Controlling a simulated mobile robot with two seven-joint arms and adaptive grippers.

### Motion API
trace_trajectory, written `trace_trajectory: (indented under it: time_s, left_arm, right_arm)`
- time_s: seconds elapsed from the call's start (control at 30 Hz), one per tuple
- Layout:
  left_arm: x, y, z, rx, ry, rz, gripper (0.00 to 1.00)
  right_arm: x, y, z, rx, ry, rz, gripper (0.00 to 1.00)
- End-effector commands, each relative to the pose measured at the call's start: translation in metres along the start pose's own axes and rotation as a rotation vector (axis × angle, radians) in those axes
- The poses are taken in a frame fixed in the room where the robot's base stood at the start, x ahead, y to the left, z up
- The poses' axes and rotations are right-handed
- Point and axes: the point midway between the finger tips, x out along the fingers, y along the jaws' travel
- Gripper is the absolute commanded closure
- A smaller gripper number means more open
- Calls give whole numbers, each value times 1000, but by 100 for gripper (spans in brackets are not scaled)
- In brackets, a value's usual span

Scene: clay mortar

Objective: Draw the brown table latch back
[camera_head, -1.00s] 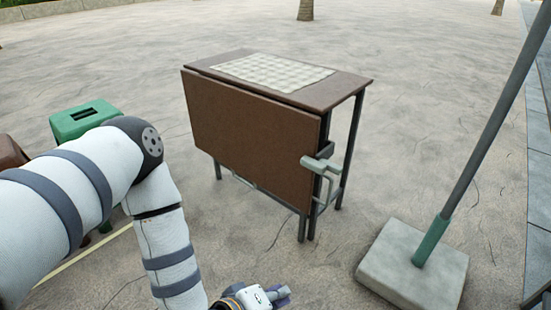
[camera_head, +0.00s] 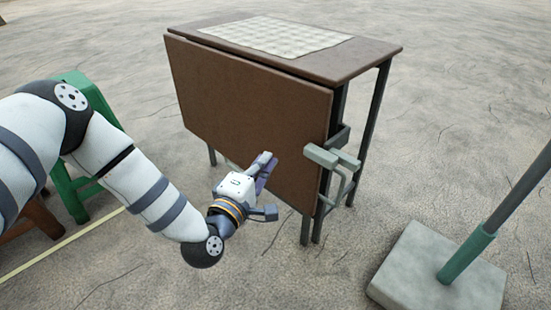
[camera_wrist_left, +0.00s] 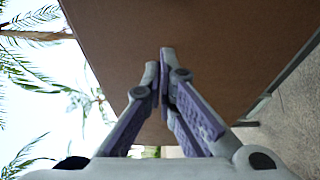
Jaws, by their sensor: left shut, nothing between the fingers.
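The brown folding table (camera_head: 250,105) stands ahead with its large leaf hanging down along the front. The pale grey-green latch (camera_head: 330,158) sits at the leaf's right edge, with a bent bar running down below it. My left gripper (camera_head: 267,168) is in front of the leaf, left of the latch and apart from it. Its fingers are shut and empty. In the left wrist view the shut fingertips (camera_wrist_left: 164,75) point at the brown leaf (camera_wrist_left: 200,30), which fills the upper middle; the latch does not show there. My right gripper is not in view.
A grey square base (camera_head: 440,270) with a slanted pole (camera_head: 505,200) stands at the right front. A green stool (camera_head: 75,185) and a brown stool (camera_head: 35,220) are at the left, partly behind my arm. A checked cloth (camera_head: 277,35) lies on the tabletop. The ground between table and base is clear.

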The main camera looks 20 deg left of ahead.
Motion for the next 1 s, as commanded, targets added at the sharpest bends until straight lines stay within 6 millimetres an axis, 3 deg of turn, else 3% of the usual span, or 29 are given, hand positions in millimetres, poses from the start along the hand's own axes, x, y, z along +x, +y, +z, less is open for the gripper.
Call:
trace_trajectory:
  time_s: [0.37,0.6,1.0]
  left_arm:
    - [83,-5,0,1,0,0,100]
    - [69,-2,33,-2,-1,-2,100]
    - [67,-1,38,-1,0,-1,100]
  right_arm:
    - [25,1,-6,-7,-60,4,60]
    - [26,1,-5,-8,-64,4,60]
    - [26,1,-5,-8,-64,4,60]
